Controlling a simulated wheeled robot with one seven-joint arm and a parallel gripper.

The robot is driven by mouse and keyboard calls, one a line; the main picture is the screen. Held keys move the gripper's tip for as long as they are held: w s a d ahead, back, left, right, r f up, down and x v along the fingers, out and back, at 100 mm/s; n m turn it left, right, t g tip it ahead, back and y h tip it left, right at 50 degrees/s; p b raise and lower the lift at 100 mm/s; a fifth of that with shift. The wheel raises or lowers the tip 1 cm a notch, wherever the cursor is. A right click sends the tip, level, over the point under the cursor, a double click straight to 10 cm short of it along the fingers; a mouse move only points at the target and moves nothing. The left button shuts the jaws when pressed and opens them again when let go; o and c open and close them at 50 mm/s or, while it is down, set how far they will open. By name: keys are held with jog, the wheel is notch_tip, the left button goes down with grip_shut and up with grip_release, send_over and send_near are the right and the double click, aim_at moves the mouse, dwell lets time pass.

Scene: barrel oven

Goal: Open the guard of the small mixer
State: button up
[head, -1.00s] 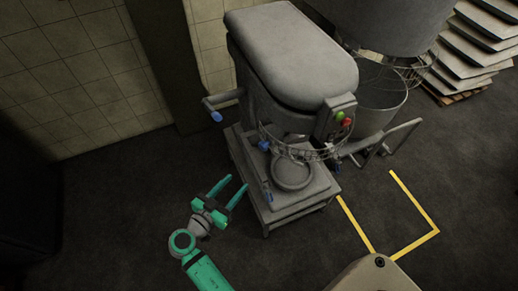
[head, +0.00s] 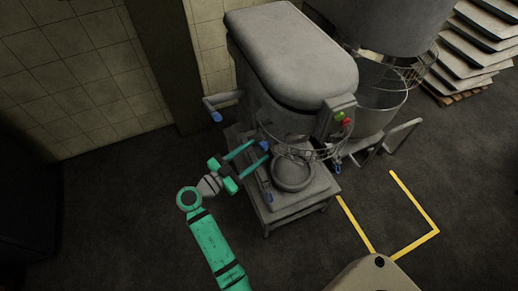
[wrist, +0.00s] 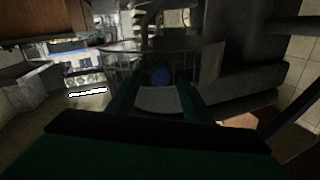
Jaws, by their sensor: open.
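The small mixer (head: 292,50) is a grey machine on a low stand, with a round bowl (head: 292,174) at its front. Its wire guard (head: 315,153) curves around above the bowl. A blue-tipped handle (head: 264,146) is at the guard's left side; its round blue end (wrist: 161,76) shows in the wrist view. My green gripper (head: 258,152) is open, with its fingers beside this blue tip. In the wrist view the blue end lies between the two fingers. I cannot tell whether the fingers touch it.
A blue-ended lever (head: 216,116) sticks out on the mixer's left side. A larger mixer (head: 390,30) stands behind to the right. Stacked trays (head: 480,50) are at the far right. A yellow floor marking (head: 436,232) lies right of the stand. The floor at left is clear.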

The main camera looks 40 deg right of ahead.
jog(key=shift+w+d, duration=0.1)
jog(key=shift+d, duration=1)
